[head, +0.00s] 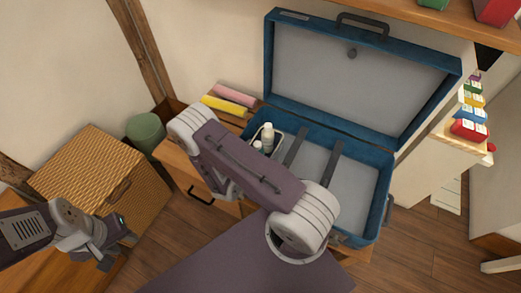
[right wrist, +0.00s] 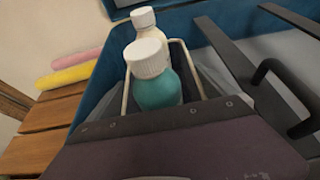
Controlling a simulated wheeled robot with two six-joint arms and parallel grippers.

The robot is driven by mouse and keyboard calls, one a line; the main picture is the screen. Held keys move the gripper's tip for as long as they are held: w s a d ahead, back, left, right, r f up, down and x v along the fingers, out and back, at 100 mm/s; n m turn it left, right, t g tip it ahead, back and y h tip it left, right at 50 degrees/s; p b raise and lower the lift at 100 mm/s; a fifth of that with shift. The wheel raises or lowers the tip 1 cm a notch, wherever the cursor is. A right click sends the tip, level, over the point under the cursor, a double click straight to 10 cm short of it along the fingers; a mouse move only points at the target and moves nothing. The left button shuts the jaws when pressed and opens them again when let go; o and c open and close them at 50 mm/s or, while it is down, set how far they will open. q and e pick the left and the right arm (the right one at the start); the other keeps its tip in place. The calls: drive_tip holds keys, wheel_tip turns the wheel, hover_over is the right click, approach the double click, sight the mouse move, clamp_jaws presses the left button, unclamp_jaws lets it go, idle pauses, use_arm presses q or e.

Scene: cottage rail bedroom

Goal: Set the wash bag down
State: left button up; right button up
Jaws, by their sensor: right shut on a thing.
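The wash bag has a pale wire-framed mouth (head: 281,138) and shows in the head view at the left end of the open blue suitcase (head: 376,205). A white-capped teal bottle (right wrist: 156,88) and a cream bottle (right wrist: 146,25) stand upright in it. In the right wrist view a dark studded band crosses in front of the bottles. My right arm covers much of the bag and hides my right gripper's fingertips; that gripper is shut on the bag. I cannot tell whether the bag touches the suitcase floor. My left gripper (head: 104,248) is empty at lower left, its jaw gap unclear.
The suitcase lid stands open at the back, and two dark straps (head: 331,165) cross its grey interior. Pink (head: 234,95) and yellow (head: 222,105) rolls lie to its left. A wicker chest (head: 95,175) stands left, a shelf unit with colourful items (head: 470,128) right. The suitcase's right half is clear.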

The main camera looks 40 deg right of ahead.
drive_tip(key=shift+s+f+b, duration=0.15)
drive_tip(key=shift+f+b, duration=0.2)
drive_tip(key=shift+f, duration=0.05)
drive_tip(key=shift+s+f, duration=0.1)
drive_tip(key=shift+f, duration=0.15)
drive_tip(key=shift+a+f+b, duration=0.1)
drive_tip(key=shift+b, duration=0.2)
drive_tip(key=o, duration=1.6)
drive_tip(key=shift+o, duration=0.2)
drive_tip(key=r+p+v, duration=0.1)
drive_tip(key=p+v, duration=0.1)
drive_tip(key=v, duration=0.7)
drive_tip(key=shift+w+r, duration=0.2)
drive_tip(key=shift+r, duration=0.05)
